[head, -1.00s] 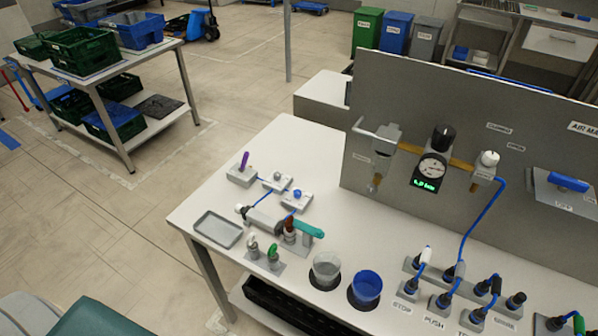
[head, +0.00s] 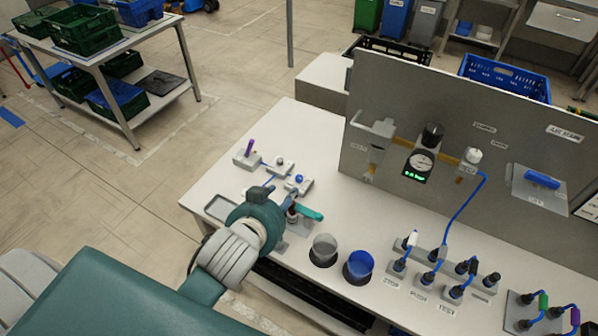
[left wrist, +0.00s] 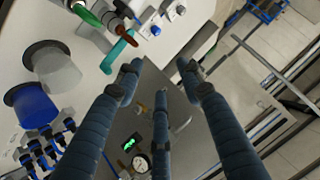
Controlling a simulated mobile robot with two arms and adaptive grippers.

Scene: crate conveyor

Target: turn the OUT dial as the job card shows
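On the grey upright panel, a regulator with a black knob (head: 433,135), a round gauge (head: 421,162) and a green-lit readout stands beside a white knob (head: 473,155). The labels are too small to read, so I cannot tell which one is OUT. My left gripper (head: 275,197) is over the table's front-left part, well apart from the panel. In the left wrist view its fingers (left wrist: 160,75) are spread with nothing between them. No job card is legible. My right gripper is not in view.
A teal-handled valve (head: 307,212) sits just beyond the left gripper. A grey cup (head: 324,247) and a blue cup (head: 359,265) stand along the front edge, with hose fittings (head: 432,278) to their right. A blue hose (head: 461,214) hangs from the panel.

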